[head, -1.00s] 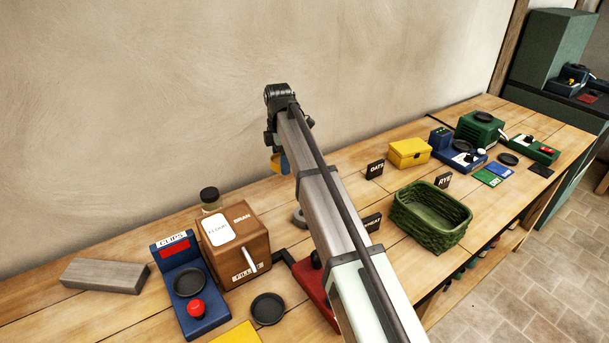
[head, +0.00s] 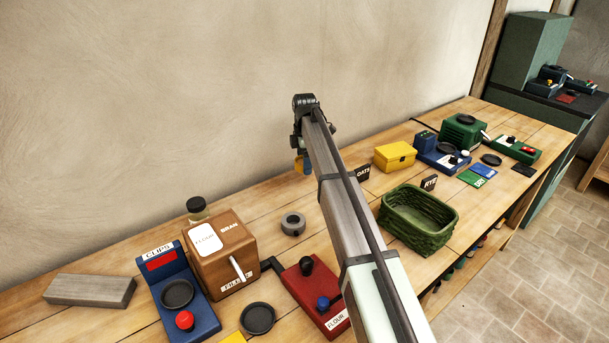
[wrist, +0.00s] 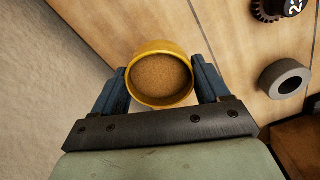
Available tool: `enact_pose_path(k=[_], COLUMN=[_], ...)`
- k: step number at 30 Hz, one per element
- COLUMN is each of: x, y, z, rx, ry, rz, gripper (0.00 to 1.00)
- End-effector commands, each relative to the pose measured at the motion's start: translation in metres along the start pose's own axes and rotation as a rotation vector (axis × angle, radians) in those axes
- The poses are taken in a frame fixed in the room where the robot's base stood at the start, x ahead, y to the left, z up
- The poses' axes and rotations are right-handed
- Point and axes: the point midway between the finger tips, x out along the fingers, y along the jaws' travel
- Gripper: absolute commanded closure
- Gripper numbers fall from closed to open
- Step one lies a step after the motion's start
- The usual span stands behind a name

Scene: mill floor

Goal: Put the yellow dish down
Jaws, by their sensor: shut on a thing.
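The yellow dish (wrist: 160,46) is a round yellow bowl filled with a brown grainy stuff, seen from above in the wrist view. My gripper (wrist: 160,84) is shut on it, with one blue finger pressed to each side. The gripper is at the back of the bench near the wall. I cannot tell how high above the wood the dish is.
A grey ring (head: 293,224) lies on the bench right of the wooden bran box (head: 222,255). A red device (head: 316,297), a green basket (head: 427,218) and a yellow box (head: 395,156) stand around my arm. The wall (head: 200,90) is close behind the gripper.

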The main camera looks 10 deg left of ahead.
Motion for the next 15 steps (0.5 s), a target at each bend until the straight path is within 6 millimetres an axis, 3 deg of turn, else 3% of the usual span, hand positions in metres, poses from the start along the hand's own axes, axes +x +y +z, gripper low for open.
enact_pose_path(k=[15], x=[0.052], y=[0.000], z=[0.000], rx=[0.000], ry=[0.000], rz=[0.000], gripper=[0.57])
